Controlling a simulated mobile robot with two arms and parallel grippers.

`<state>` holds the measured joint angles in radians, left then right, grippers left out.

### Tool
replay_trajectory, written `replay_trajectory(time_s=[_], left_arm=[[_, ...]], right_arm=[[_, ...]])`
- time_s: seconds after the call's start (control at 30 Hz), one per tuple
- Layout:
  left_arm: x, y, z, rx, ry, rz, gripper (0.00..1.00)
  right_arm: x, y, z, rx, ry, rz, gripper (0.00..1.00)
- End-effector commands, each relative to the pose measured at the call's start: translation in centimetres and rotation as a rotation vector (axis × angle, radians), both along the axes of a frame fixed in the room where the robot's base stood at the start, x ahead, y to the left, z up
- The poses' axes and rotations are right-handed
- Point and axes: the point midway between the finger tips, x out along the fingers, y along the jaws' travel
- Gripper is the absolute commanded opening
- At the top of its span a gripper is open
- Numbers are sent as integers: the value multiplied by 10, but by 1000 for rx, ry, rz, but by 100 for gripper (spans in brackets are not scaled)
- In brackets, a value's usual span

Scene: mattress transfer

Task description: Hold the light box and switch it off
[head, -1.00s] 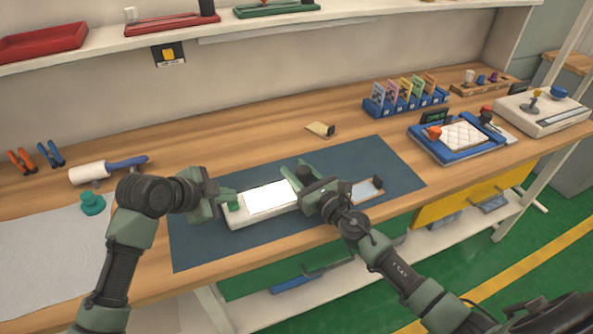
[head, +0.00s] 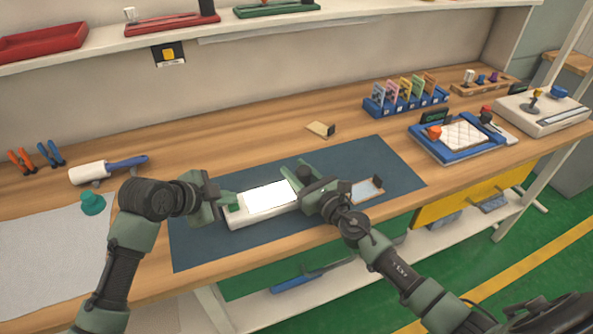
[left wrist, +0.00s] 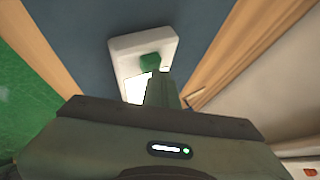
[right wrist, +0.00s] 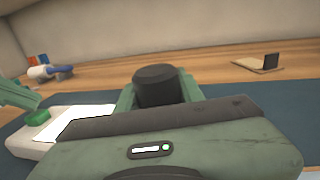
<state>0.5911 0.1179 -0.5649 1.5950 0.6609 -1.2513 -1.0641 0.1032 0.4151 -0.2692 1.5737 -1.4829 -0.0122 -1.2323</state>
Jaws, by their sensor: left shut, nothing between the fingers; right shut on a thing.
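The light box (head: 250,217) is a long white box lying on the dark blue mat, with its bright white panel (head: 268,197) lit. A green button (left wrist: 150,62) is on its left end. It also shows in the right wrist view (right wrist: 38,118). A black knob (right wrist: 157,84) stands at the right end. My right gripper (head: 308,184) is shut on the knob, with a finger on each side. My left gripper (head: 230,199) is shut and empty, its tips right at the green button. I cannot tell whether they touch it.
The blue mat (head: 200,250) lies on a wooden bench. A lint roller (head: 100,171) and a teal knob-like piece (head: 92,203) are at left. A small wooden piece with a black end (head: 320,130) lies behind the mat. A blue tray with a white quilted pad (head: 462,136) stands at right.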

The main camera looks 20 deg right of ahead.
Motion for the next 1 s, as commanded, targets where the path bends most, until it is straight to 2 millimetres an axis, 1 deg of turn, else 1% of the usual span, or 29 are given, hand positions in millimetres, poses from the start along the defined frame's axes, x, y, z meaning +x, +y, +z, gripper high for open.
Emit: replay_trajectory(time_s=[0.03, 0.47, 0.8, 1.0], left_arm=[[0, 0, -2, 2, 2, 1, 0], [0, 0, -5, 2, 2, 0, 0], [0, 1, 9, 3, 1, -1, 0], [0, 0, 10, 1, 2, -1, 0]], right_arm=[[1, 0, 3, 4, -4, -1, 0], [1, 0, 3, 5, -4, -1, 0], [1, 0, 3, 5, -5, -1, 0], [1, 0, 3, 4, -4, -1, 0]])
